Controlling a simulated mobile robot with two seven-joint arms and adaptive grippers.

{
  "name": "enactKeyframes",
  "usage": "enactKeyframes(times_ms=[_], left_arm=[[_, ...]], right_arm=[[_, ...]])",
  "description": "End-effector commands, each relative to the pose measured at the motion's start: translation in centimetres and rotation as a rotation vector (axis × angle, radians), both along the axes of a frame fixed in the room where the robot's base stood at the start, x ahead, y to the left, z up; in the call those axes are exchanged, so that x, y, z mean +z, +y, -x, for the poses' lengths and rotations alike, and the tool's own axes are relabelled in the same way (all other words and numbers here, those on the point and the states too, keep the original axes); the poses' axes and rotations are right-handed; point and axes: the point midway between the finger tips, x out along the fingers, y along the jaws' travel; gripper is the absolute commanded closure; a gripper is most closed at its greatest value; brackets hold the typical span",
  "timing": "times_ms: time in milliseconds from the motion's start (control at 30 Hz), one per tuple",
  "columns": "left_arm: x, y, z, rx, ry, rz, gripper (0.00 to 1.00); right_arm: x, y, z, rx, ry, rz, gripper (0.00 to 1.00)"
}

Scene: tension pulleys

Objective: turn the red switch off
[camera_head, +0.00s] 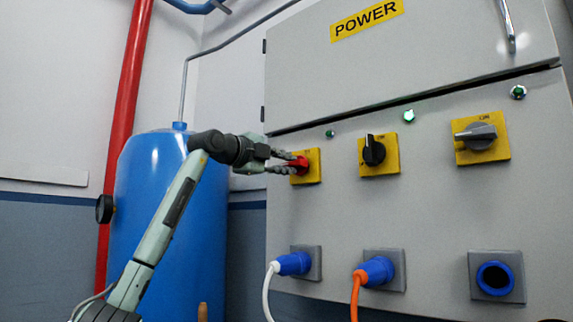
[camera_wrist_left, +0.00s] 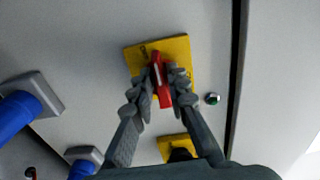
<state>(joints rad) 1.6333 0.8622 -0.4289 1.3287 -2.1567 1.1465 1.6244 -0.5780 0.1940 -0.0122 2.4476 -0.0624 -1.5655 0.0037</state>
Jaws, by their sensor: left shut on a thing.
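The red switch (camera_head: 299,164) is a red rotary handle on a yellow plate, leftmost of three switches on the grey power cabinet. In the left wrist view the red handle (camera_wrist_left: 161,82) stands out from its yellow plate (camera_wrist_left: 178,48). My left gripper (camera_head: 291,163) reaches in from the left with its fingers on both sides of the handle. In the left wrist view my left gripper (camera_wrist_left: 162,84) is shut on the red handle, which shows between its fingertips. The plate's lettering is partly hidden and too small to read. My right gripper is not in view.
A black switch (camera_head: 373,150) and a grey switch (camera_head: 478,136) sit to the right on yellow plates. Below are a blue plug with white cable (camera_head: 293,264), a blue plug with orange cable (camera_head: 376,271) and an empty blue socket (camera_head: 495,279). A blue tank (camera_head: 190,240) stands left.

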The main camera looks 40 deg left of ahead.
Motion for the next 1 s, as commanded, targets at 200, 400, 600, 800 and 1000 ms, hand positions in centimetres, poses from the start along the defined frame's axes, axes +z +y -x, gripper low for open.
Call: enactKeyframes(times_ms=[200,400,600,800,1000], left_arm=[[-0.04,0.09,0.01,0.002,0.001,0.018,1.00],[-0.04,0.09,0.01,0.001,0.002,0.018,1.00],[-0.04,0.07,0.01,0.001,0.002,0.017,0.71],[-0.03,0.04,0.01,0.001,0.001,0.016,0.64],[-0.01,0.06,0.31,0.001,0.000,0.015,0.64]], right_arm=[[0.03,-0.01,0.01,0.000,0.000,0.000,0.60],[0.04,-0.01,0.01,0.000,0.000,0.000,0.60],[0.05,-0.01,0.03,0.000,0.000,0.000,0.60],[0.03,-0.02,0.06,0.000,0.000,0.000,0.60],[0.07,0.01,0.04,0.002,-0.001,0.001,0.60]])
